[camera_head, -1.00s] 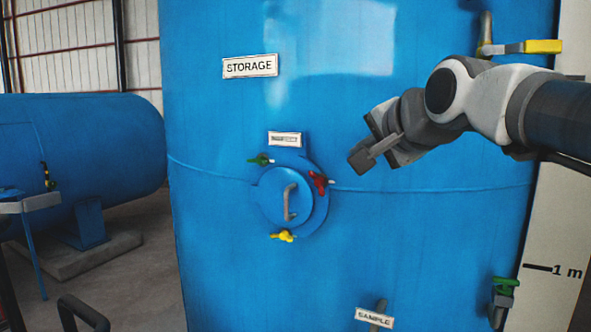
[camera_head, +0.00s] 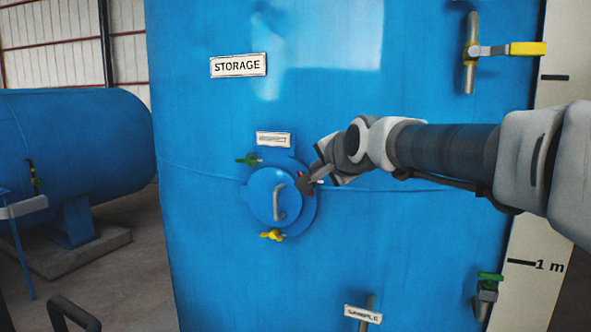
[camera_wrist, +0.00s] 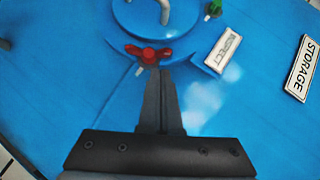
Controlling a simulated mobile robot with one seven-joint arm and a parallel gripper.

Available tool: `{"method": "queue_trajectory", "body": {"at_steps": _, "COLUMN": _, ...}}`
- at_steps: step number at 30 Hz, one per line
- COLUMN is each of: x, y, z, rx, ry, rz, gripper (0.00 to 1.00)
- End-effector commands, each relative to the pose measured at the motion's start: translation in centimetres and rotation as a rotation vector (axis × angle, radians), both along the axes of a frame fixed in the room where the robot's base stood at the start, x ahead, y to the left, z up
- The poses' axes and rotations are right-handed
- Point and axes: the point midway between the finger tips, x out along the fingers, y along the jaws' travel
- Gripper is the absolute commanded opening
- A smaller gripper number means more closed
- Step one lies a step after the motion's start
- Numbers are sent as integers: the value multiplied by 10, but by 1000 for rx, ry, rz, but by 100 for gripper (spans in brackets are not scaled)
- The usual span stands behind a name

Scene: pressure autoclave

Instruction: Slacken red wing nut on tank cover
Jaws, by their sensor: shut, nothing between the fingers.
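The red wing nut (camera_wrist: 148,54) sits at the rim of the round blue cover (camera_wrist: 130,25) in the wrist view. My gripper (camera_wrist: 160,72) is shut, with its fingertips just in front of the wing nut's middle; I cannot tell whether they touch it. In the head view my gripper (camera_head: 304,184) is at the right side of the cover (camera_head: 262,195) and hides most of the red nut. A green wing nut (camera_head: 249,159) is at the cover's upper left and a yellow one (camera_head: 272,235) at the bottom. A metal handle (camera_head: 280,203) stands on the cover.
The cover is on a large blue tank with a STORAGE sign (camera_head: 238,65) and a small label (camera_head: 273,139) above the cover. A yellow-handled valve (camera_head: 527,48) is at the upper right, a green one (camera_head: 490,277) at the lower right. A SAMPLE sign (camera_head: 363,314) is below.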

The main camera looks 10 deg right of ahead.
Motion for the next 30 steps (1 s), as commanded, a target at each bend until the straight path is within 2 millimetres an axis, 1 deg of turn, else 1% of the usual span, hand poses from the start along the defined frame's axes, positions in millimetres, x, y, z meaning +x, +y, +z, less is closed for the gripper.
{"method": "queue_trajectory", "body": {"at_steps": 1, "x": 3, "y": 5, "z": -3, "rx": -2, "ry": 2, "rz": 2, "gripper": 0}}
{"method": "queue_trajectory", "body": {"at_steps": 6, "x": 7, "y": 10, "z": -8, "rx": 0, "ry": 0, "rz": 0, "gripper": 0}}
{"method": "queue_trajectory", "body": {"at_steps": 19, "x": 8, "y": 11, "z": -7, "rx": -9, "ry": 5, "rz": -2, "gripper": 0}}
{"method": "queue_trajectory", "body": {"at_steps": 30, "x": 14, "y": 20, "z": -7, "rx": -156, "ry": 103, "rz": -3, "gripper": 0}}
